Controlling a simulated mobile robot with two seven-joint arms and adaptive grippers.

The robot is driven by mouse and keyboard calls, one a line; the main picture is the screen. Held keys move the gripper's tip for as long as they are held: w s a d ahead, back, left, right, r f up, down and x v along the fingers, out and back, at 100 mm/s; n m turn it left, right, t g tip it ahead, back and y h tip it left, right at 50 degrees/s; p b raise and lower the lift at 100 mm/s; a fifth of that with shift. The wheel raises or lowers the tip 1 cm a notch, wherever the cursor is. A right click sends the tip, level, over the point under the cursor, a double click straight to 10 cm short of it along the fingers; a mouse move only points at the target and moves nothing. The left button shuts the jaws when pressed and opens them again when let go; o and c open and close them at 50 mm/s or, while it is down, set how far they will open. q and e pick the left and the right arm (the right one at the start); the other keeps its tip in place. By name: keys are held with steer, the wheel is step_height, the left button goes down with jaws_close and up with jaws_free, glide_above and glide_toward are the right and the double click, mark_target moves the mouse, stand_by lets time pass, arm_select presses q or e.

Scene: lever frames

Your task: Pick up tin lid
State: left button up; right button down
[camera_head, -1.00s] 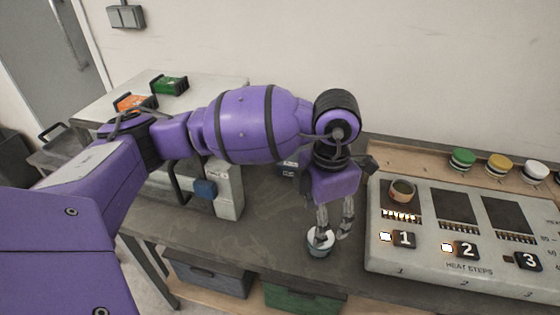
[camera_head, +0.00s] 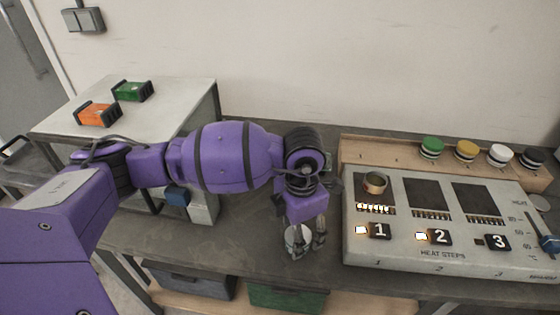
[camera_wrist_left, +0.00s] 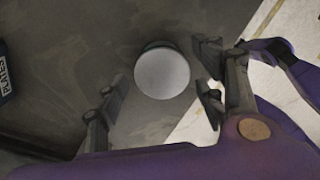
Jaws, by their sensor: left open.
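A small round tin (camera_head: 298,240) stands on the dark bench left of the heat-step panel. Its flat, pale grey lid (camera_wrist_left: 162,74) faces up in the left wrist view, with a darker rim just showing behind it. My left gripper (camera_head: 306,248) points down at the tin, with fingers either side of it in the head view. In the left wrist view the open fingers (camera_wrist_left: 158,97) are apart, with gaps between them and the lid. Fingers partly hide the tin in the head view. My right gripper is not in view.
The panel (camera_head: 440,255) is close on the right, with a small cup (camera_head: 375,183) on its first plate. Several capped jars (camera_head: 466,150) stand behind it. A side table (camera_head: 170,115) holds an orange box (camera_head: 97,114) and a green box (camera_head: 132,91). Bare bench lies left of the tin.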

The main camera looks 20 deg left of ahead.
arm_select(q)
steer(key=shift+w+r, duration=0.1)
steer(key=shift+c, duration=0.3)
steer(key=c, duration=0.9)
